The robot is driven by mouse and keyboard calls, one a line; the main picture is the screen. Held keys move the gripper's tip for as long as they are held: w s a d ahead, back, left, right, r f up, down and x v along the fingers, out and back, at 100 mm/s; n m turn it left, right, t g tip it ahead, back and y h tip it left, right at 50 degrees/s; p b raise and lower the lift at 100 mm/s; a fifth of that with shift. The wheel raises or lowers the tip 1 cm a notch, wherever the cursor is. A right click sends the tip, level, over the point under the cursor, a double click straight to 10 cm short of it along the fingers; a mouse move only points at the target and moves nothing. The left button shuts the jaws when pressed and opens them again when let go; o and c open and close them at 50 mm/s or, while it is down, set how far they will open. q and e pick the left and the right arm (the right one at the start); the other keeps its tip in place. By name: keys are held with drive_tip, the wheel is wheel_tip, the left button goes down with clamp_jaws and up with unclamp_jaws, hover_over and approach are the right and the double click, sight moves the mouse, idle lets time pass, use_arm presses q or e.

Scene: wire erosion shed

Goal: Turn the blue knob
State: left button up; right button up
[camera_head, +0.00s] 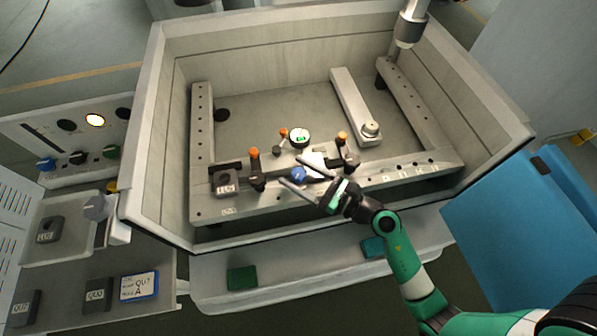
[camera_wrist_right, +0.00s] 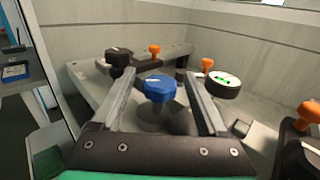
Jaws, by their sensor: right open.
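The blue knob (camera_head: 298,174) sits on the front rail of the fixture inside the tank. In the right wrist view the blue knob (camera_wrist_right: 158,88) stands upright on a round grey base, with a pale mark on its top. My right gripper (camera_head: 289,169) is open. Its two fingers (camera_wrist_right: 160,77) lie on either side of the knob, with visible gaps between them and the knob. I cannot tell whether the fingers are level with the knob. My left gripper is not in view.
Orange-topped handles (camera_head: 254,155), a black knob (camera_wrist_right: 118,57) and a round gauge with a green display (camera_head: 299,138) stand close around. Tank walls (camera_head: 150,130) enclose the fixture. Another blue knob (camera_head: 45,164) is on the left control panel.

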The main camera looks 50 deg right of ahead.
clamp_jaws()
drive_tip(key=shift+d+n+y, duration=0.1)
drive_tip(key=shift+n+y, duration=0.3)
drive_tip(key=shift+y, duration=0.2)
drive_tip(key=shift+n+g+y, duration=0.3)
drive_tip(key=shift+n+y, duration=0.1)
drive_tip(key=shift+y, duration=0.2)
unclamp_jaws()
drive_tip(key=v, duration=1.1)
drive_tip(key=shift+s, duration=0.35)
